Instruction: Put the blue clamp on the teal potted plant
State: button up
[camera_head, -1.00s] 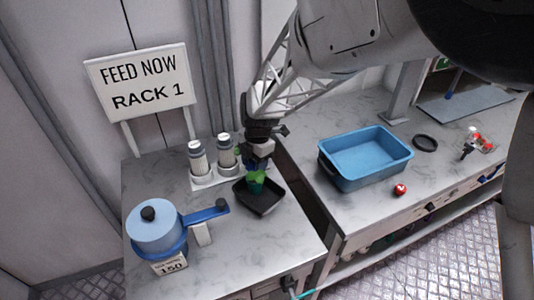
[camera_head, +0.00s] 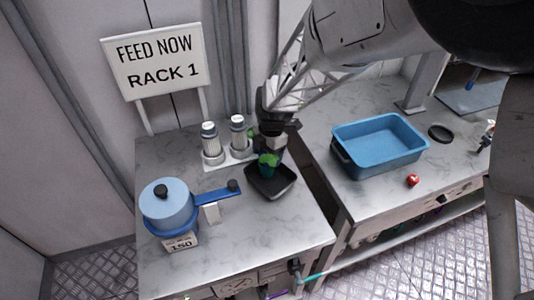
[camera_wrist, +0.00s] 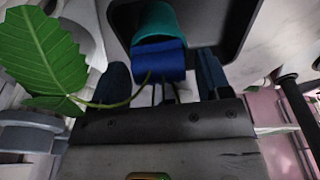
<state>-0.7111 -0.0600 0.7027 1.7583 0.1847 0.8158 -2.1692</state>
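The teal potted plant (camera_head: 266,171) sits at the black tray on the left counter. In the wrist view its teal pot (camera_wrist: 156,20) is at the top, with a large green leaf (camera_wrist: 42,48) at left and thin stems curving in front of my gripper. The blue clamp (camera_wrist: 158,62) is beside the pot's edge in that view, between my two fingers. My gripper (camera_wrist: 163,78) appears open around it, with a visible gap on the right side. Whether the clamp grips the stem is unclear. In the head view my gripper (camera_head: 270,150) is just above the plant and hides the clamp.
The black tray (camera_head: 284,185) lies under the plant. Two white-capped bottles (camera_head: 223,136) stand behind left, a blue pot with handle (camera_head: 168,207) front left. Right of the gap between counters are a blue bin (camera_head: 385,158) and a red ball (camera_head: 412,180). The counter front is clear.

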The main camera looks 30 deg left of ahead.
jog(key=shift+r, duration=0.15)
notch_tip(320, 180, up, 12)
jog(key=w, duration=0.1)
jog(key=shift+w+d, duration=0.3)
jog(key=shift+d, duration=0.05)
dwell(0.5)
dwell(0.5)
jog(key=s+d+r+m+t, duration=0.1)
jog(key=d+r+m, duration=0.35)
jog(key=d, duration=0.45)
jog(key=s+d+r+m, duration=0.25)
jog(key=d+m, duration=0.25)
jog(key=d, duration=0.3)
jog(key=d+r+m+t, duration=0.1)
jog(key=d+r+m, duration=0.35)
jog(key=d, duration=0.45)
jog(key=s+d+m+t+h, duration=0.1)
jog(key=s+d+m+t, duration=0.1)
jog(key=s+d+m, duration=1.5)
jog(key=shift+s+d+m, duration=0.3)
jog(key=shift+d+m, duration=0.1)
jog(key=shift+d, duration=0.6)
